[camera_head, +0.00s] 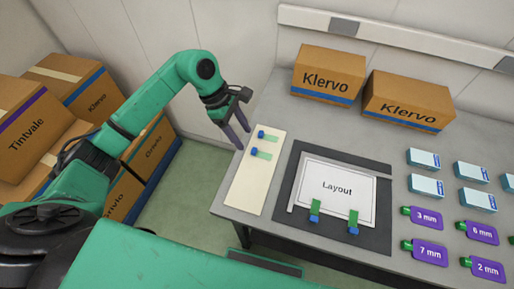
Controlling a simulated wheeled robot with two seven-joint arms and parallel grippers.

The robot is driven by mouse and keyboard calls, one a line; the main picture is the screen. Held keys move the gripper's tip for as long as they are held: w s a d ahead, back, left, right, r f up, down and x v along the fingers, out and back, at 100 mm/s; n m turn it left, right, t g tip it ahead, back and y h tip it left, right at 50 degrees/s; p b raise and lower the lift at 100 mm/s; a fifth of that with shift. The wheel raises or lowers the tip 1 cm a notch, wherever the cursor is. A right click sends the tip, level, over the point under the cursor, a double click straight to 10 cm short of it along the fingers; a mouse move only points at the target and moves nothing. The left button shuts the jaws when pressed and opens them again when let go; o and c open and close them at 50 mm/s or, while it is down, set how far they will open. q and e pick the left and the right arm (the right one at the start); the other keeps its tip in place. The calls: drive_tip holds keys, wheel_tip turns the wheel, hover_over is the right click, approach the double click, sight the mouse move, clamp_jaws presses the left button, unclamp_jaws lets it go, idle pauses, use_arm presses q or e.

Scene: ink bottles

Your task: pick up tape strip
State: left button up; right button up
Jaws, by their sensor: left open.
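Two green tape strips with blue ends lie on a cream board at the table's left edge: an upper tape strip (270,137) and a lower tape strip (264,155). The cream board (245,187) is long and narrow. My left gripper (239,138) is open and empty, with its dark fingers pointing down at the board's upper left, just left of the strips. Two more strips, a left one (315,209) and a right one (353,220), sit on the lower edge of the white "Layout" sheet (336,172). My right gripper is not in view.
The sheet lies on a dark mat (372,240). Two Klervo cartons (328,72) (408,101) stand at the back. More cartons (25,125) are stacked on the floor at left.

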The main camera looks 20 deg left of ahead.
sight(252, 149)
use_arm(q)
drive_tip(key=p+x, duration=0.1)
drive_tip(key=x, duration=0.1)
drive_tip(key=p+x, duration=0.1)
drive_tip(key=x, duration=0.1)
drive_tip(key=shift+d+f, duration=0.15)
drive_tip(key=shift+d, duration=0.2)
drive_tip(key=shift+s+d+f, duration=0.15)
drive_tip(key=shift+f, duration=0.25)
drive_tip(key=c, duration=0.9)
drive_tip(key=shift+c, duration=0.2)
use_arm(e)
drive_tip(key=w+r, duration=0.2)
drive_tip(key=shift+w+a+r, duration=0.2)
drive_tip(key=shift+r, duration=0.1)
